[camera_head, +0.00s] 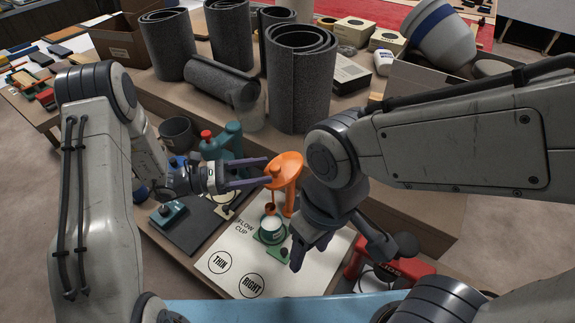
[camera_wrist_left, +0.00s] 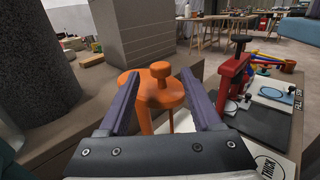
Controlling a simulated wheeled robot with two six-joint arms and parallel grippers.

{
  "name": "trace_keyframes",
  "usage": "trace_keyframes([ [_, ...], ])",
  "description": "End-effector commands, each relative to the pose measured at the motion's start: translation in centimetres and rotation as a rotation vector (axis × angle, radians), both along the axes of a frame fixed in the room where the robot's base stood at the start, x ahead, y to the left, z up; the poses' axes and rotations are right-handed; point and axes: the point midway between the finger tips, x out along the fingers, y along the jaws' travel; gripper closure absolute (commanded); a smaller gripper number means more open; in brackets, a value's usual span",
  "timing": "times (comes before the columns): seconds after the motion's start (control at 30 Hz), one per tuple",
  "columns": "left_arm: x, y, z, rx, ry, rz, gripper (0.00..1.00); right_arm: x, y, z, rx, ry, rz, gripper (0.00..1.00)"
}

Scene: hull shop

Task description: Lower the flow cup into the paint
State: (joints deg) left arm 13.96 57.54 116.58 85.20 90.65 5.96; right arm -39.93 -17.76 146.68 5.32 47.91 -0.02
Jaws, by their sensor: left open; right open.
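An orange stand (camera_head: 290,199) with a round top and a knob rises from the white mat (camera_head: 222,278), which is marked FLOW CUP, THIN and RIGHT. A small copper-coloured cup (camera_head: 270,208), seemingly the flow cup, shows at the mouth of a pot of pale paint (camera_head: 272,224). I cannot tell whether it touches the paint. My left gripper (camera_head: 268,172) is open beside the stand's top. In the left wrist view the orange knob (camera_wrist_left: 160,70) and top lie between its spread fingers (camera_wrist_left: 158,77). My right gripper (camera_head: 309,258) is open, pointing down over the mat's right side.
Dark grey rolls (camera_head: 300,80) stand behind. A teal device (camera_head: 222,145) and a dark mat (camera_head: 185,235) are on the left. A red device (camera_head: 405,268) is at the right, near my right arm. The mat's front left is clear.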

Motion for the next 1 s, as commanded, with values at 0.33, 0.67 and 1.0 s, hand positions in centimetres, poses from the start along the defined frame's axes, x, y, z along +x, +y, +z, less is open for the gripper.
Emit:
trace_keyframes([
  [0.33,0.8,-6.0,0.1,0.002,-0.002,-0.006,0.34,0.0,0.0,1.2,0.0,0.0,0.0,0.41],
  [0.67,1.1,-7.2,0.0,0.003,-0.002,-0.002,0.34,0.0,0.0,1.3,0.0,0.0,0.0,0.41],
  [1.0,1.1,-7.1,0.0,0.003,-0.002,-0.002,1.0,0.0,0.0,1.3,0.0,0.0,0.0,0.41],
])
